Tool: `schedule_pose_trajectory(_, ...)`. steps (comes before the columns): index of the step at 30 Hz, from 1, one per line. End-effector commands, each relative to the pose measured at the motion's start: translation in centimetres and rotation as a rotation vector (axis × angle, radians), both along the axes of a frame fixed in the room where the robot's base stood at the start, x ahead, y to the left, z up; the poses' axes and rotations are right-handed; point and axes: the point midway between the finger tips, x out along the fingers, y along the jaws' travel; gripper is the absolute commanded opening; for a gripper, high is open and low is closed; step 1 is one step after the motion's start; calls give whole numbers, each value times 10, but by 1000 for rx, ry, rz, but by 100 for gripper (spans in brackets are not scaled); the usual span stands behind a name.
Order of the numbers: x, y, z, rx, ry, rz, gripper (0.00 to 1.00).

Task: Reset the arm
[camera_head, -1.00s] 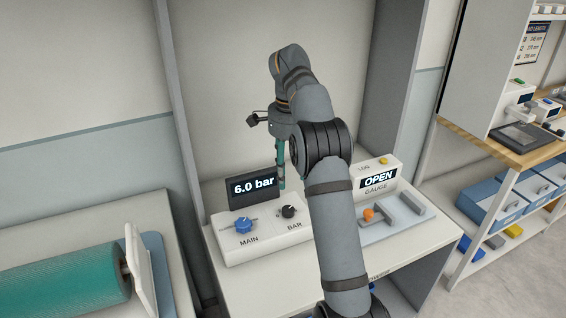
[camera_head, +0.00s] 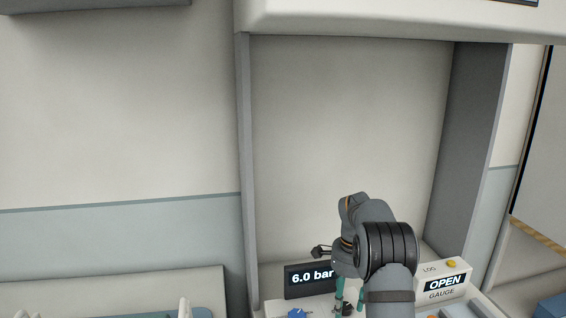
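My arm rises from the bottom edge in the head view and bends over at the wrist in front of the alcove. My gripper (camera_head: 347,297) points down at the console, just left of my wrist, with its greenish fingers near the black knob (camera_head: 344,309). The two fingers show apart, with a gap between them. I see nothing held in it. I cannot tell whether a finger touches the knob. The fingertips lie close to the bottom of the picture.
A display (camera_head: 309,278) reads 6.0 bar, with a blue knob (camera_head: 298,313) below it. A gauge box (camera_head: 445,280) reading OPEN, with a yellow button (camera_head: 451,263), stands at right. Alcove side walls (camera_head: 466,150) flank my arm. The space above my arm is clear.

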Motion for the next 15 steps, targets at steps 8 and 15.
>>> schedule_pose_trajectory(8,0,0,-1,-1,0,11,48)
schedule_pose_trajectory(15,1,-1,6,-1,-3,3,48)
